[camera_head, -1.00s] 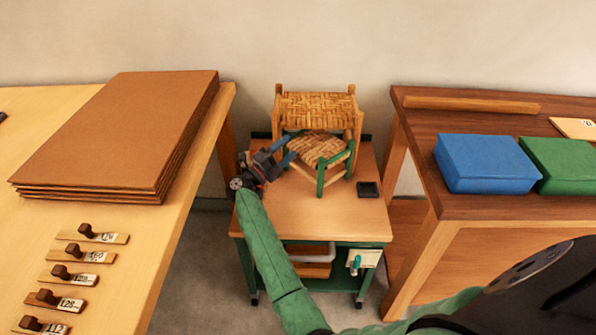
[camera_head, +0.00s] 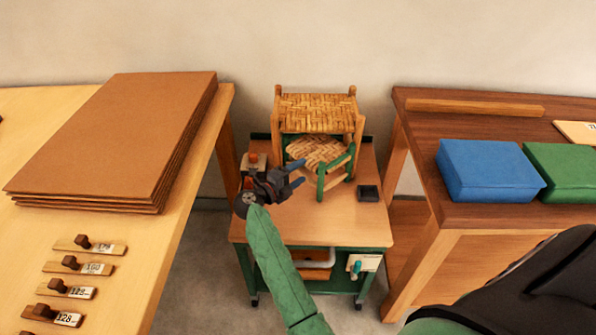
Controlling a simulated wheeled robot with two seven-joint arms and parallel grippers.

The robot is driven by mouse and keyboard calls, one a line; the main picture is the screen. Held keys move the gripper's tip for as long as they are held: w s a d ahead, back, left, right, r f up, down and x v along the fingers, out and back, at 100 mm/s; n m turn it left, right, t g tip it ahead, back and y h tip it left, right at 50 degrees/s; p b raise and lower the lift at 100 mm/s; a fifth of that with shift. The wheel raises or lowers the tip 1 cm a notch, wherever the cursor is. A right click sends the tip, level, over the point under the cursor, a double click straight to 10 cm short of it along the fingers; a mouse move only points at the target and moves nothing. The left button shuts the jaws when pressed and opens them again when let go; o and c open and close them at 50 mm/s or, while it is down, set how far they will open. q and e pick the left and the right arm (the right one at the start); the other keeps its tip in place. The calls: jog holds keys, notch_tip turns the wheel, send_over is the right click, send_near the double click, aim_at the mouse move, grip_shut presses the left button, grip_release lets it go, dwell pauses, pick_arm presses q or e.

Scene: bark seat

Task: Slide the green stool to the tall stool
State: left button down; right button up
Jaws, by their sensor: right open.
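The green stool (camera_head: 320,180) is small, with green legs and a woven straw seat, and stands upright on the cart top. The tall stool (camera_head: 318,112), light wood with a woven seat, stands close behind it; the green stool overlaps its lower front in the picture, so I cannot tell whether they touch. My right gripper (camera_head: 297,174) is open and empty at the green stool's left side, its blue fingertips pointing right toward the stool's left front leg. Contact is not clear. My left gripper is out of view.
The cart top (camera_head: 325,222) is clear in front. A small dark tray (camera_head: 368,193) lies right of the green stool. A wooden block with an orange-brown part (camera_head: 254,160) sits behind my gripper. Tables flank the cart, with cardboard sheets (camera_head: 115,135) left and a blue box (camera_head: 488,170) right.

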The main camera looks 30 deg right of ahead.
aim_at(315, 162)
jog(key=shift+w+d, duration=0.15)
jog(key=shift+d, duration=0.25)
jog(key=p+x, duration=0.1)
jog(key=x, duration=0.4)
jog(key=shift+d, duration=0.2)
jog(key=shift+w+d, duration=0.2)
jog(key=shift+d, duration=0.4)
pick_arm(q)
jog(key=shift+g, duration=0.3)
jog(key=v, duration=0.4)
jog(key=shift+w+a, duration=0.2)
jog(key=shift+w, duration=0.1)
pick_arm(e)
jog(key=shift+d, duration=0.2)
